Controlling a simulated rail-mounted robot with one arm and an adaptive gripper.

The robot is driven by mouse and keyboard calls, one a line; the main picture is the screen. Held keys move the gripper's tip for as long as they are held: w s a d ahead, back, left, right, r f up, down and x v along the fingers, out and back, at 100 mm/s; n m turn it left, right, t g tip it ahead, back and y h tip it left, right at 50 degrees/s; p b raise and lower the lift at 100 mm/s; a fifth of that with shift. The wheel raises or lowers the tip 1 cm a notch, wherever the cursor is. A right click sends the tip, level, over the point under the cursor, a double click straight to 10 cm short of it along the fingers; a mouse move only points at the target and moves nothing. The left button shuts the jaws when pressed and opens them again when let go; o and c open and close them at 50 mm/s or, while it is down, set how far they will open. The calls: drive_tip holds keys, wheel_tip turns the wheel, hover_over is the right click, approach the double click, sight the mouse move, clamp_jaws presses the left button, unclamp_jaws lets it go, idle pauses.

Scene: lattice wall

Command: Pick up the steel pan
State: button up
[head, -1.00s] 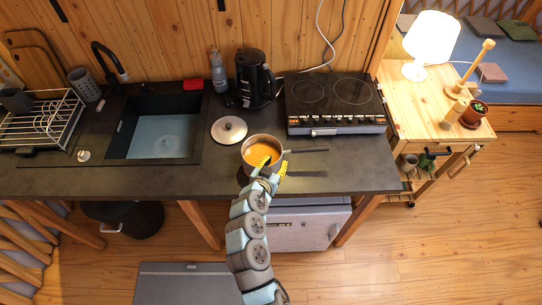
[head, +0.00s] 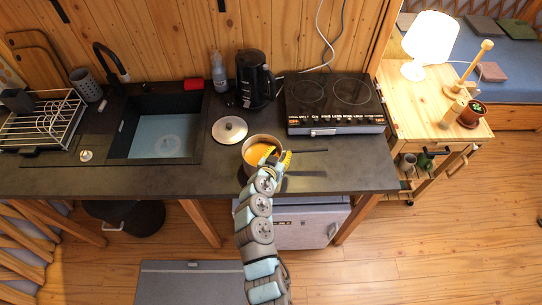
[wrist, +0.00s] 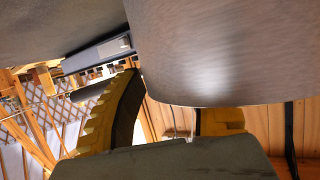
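The steel pan (head: 249,158) stands on the dark counter, with orange contents inside. Its dark handle (head: 312,151) points right. My gripper (head: 277,163) is at the pan's front right side, by the base of the handle. In the wrist view the pan's grey wall (wrist: 220,60) fills the upper right, very close. One yellow-padded finger (wrist: 105,120) stands left of the wall; the other finger (wrist: 220,122) is partly hidden by it. The fingers are apart, and I see no clear grip on the pan. The handle (wrist: 90,91) also shows behind the left finger.
A lid (head: 229,130) lies left of the pan, and a black kettle (head: 253,80) stands behind. The hob (head: 335,100) is at the back right, the sink (head: 160,130) at the left.

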drive_tip(key=shift+w+d+f, duration=0.1)
drive_tip(key=shift+w+f, duration=0.05)
clamp_jaws()
idle(0.6)
